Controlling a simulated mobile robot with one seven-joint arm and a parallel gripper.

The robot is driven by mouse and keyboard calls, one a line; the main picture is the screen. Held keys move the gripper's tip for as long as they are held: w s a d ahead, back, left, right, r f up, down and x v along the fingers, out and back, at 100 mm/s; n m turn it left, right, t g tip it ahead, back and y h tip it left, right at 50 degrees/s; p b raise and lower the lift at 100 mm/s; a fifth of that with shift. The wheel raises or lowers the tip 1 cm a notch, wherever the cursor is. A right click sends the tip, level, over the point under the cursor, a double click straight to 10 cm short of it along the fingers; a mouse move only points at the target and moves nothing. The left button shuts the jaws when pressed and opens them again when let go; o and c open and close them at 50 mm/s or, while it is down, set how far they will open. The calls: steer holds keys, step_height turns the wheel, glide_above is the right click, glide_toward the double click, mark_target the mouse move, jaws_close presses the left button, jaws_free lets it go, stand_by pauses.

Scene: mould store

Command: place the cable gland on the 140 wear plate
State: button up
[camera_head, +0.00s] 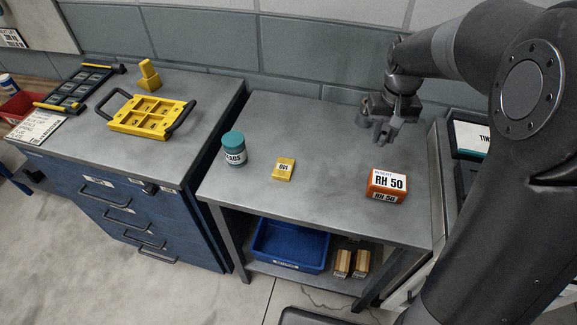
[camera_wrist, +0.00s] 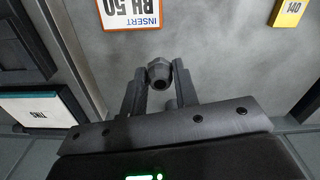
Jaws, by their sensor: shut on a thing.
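The cable gland (camera_wrist: 158,74) is a small dark grey fitting with a round hole in its end. In the wrist view it sits between the two fingertips of my gripper (camera_head: 381,132), which is shut on it. In the head view the gland is hard to tell from the grey fingers. My gripper is above the right back part of the grey bench. The 140 wear plate (camera_head: 284,169) is a small yellow block lying flat on the bench, left of my gripper and apart from it. Its labelled top also shows in the wrist view (camera_wrist: 290,13).
An orange RH 50 insert box (camera_head: 387,185) stands at the bench's right front. A teal-lidded jar (camera_head: 233,148) stands left of the plate. A blue bin (camera_head: 290,247) is on the lower shelf. The bench between plate and box is clear.

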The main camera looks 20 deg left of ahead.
steer(key=s+a+n, duration=0.5)
steer(key=a+n, duration=0.1)
steer(key=a, duration=0.6)
glide_above(284, 167)
steer(key=f, duration=0.6)
steer(key=shift+d, duration=0.25)
steer(key=shift+a+f, duration=0.3)
steer(key=shift+f, duration=1.85)
steer(key=o, duration=0.9)
steer(key=shift+f, duration=0.15)
steer(key=shift+o, duration=0.2)
